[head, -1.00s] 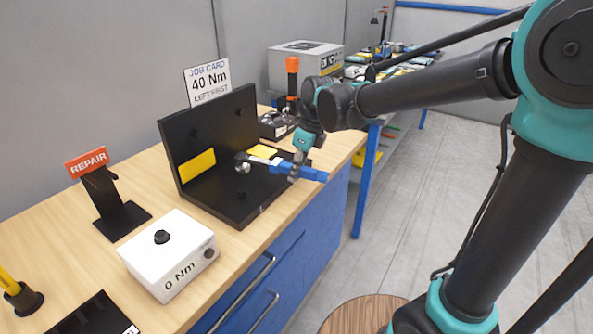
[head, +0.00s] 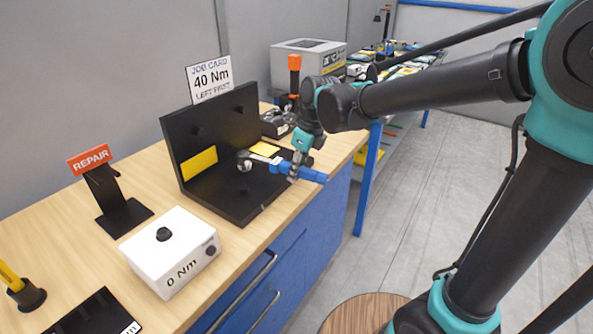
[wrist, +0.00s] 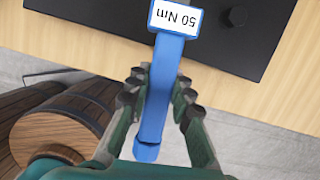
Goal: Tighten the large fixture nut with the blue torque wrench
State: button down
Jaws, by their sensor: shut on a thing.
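My gripper (head: 297,168) is shut on the blue handle of the torque wrench (head: 312,175), above the front of the black fixture (head: 236,207). In the wrist view, the fingers of my gripper (wrist: 159,88) lie on both sides of the blue wrench (wrist: 166,70), whose white label reads "50 Nm". The wrench's metal head end points left, at a small round metal part (head: 244,166) on the fixture's base. I cannot tell whether this is the large nut, or whether the wrench is seated on it. A dark hexagonal part (wrist: 237,16) shows on the black plate in the wrist view.
A job card (head: 210,78) reads "40 Nm, left first". A wooden barrel (wrist: 60,135) is on the floor. The bench's front edge is close.

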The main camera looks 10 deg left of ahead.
jog(key=shift+s+a+m+t, duration=0.15)
jog(key=shift+s+a+m, duration=0.25)
jog(key=shift+s, duration=0.3)
jog(key=shift+s+a+m+t, duration=0.1)
jog(key=shift+s+a+m, duration=0.1)
jog(key=shift+s+m, duration=0.4)
jog(key=shift+s+a+m+t, duration=0.15)
jog(key=shift+s+a+m, duration=0.2)
jog(key=shift+s, duration=0.4)
dwell(1.9)
jog(key=shift+w+d, duration=0.15)
jog(key=shift+w, duration=0.05)
jog(key=shift+w+d+n, duration=0.15)
jog(key=shift+w+n, duration=0.1)
jog(key=shift+r, duration=0.15)
jog(key=shift+r, duration=2.1)
